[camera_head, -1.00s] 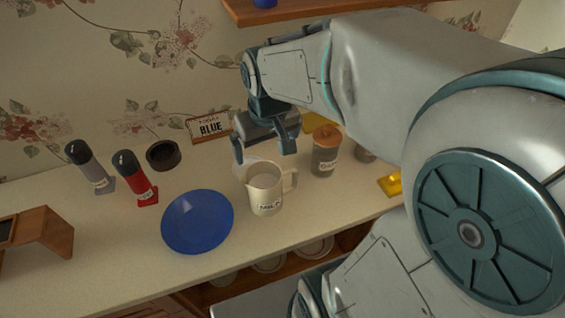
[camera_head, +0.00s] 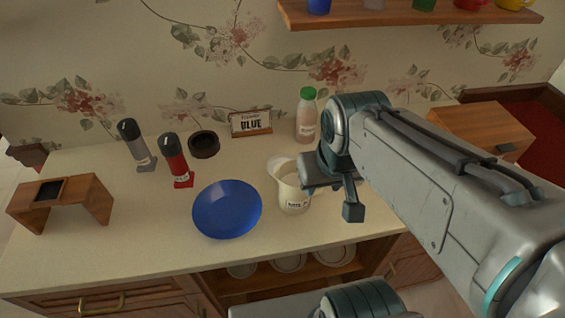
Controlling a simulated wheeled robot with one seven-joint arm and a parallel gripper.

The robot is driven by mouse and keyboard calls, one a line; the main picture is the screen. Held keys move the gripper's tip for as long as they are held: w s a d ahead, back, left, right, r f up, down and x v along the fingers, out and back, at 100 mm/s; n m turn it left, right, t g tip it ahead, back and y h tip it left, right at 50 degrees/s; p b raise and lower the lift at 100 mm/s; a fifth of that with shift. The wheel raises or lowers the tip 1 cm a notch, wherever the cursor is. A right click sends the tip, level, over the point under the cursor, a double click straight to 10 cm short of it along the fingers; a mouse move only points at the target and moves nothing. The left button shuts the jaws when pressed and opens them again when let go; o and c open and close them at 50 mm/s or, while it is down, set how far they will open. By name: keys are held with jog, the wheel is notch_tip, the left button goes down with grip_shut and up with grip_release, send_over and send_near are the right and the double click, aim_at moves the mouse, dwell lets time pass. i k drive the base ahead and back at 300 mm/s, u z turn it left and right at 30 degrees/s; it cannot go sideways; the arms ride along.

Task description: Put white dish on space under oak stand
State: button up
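The oak stand (camera_head: 92,197) is a small wooden bridge at the left of the counter, with a dark inset on top and an open space beneath it. Nothing shows in the part of that space I can see. White dishes (camera_head: 288,262) sit on the wooden shelf below the counter top, partly hidden by its front edge. A pale round rim (camera_head: 279,161) shows behind the cream jug; I cannot tell whether it is a dish. My gripper (camera_head: 335,200) hangs just right of the jug, fingers down. It looks open and empty, though one finger is hard to make out.
The cream jug (camera_head: 292,192) stands close to my gripper. Counter before the stand is clear.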

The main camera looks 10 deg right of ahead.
aim_at(77, 217)
jog(key=k, duration=0.9)
jog(key=u, duration=1.8)
jog(key=i, duration=0.95)
jog(key=z, duration=1.85)
